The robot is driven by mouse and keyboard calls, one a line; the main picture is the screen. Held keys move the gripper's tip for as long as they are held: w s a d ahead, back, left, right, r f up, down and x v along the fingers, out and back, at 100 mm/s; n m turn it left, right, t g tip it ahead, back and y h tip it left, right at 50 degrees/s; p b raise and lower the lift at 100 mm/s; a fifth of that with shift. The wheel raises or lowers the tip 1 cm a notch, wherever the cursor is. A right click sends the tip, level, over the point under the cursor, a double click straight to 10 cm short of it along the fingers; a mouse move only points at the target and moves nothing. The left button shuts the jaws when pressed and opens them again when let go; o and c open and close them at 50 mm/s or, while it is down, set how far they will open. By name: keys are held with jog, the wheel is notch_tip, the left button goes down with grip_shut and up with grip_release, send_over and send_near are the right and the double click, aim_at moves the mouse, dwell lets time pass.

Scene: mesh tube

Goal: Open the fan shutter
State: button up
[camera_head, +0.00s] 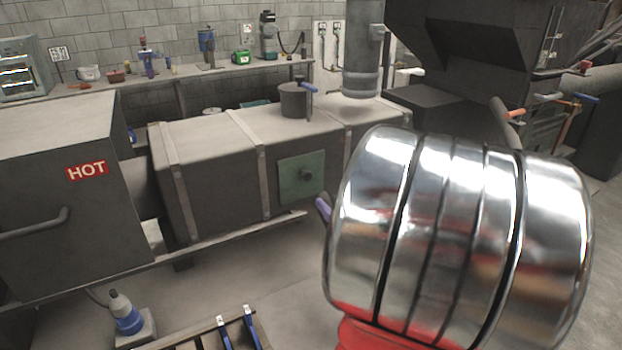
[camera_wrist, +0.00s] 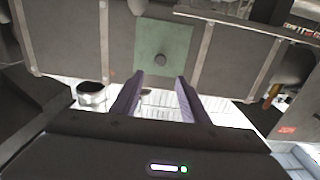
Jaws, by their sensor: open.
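A dark cylinder (camera_head: 293,101) with a blue handle (camera_head: 311,88) stands on top of the box. I cannot tell which of these is the fan shutter.
A grey cabinet marked HOT (camera_head: 87,170) stands at the left. A dark hopper machine (camera_head: 455,45) is at the right, with a vertical pipe (camera_head: 362,50) beside it. A blue bottle (camera_head: 126,314) stands low at the front. A workbench (camera_head: 225,70) runs behind.

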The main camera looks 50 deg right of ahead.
aim_at(308, 176)
jog(key=x, duration=1.3)
grip_shut()
dwell(0.4)
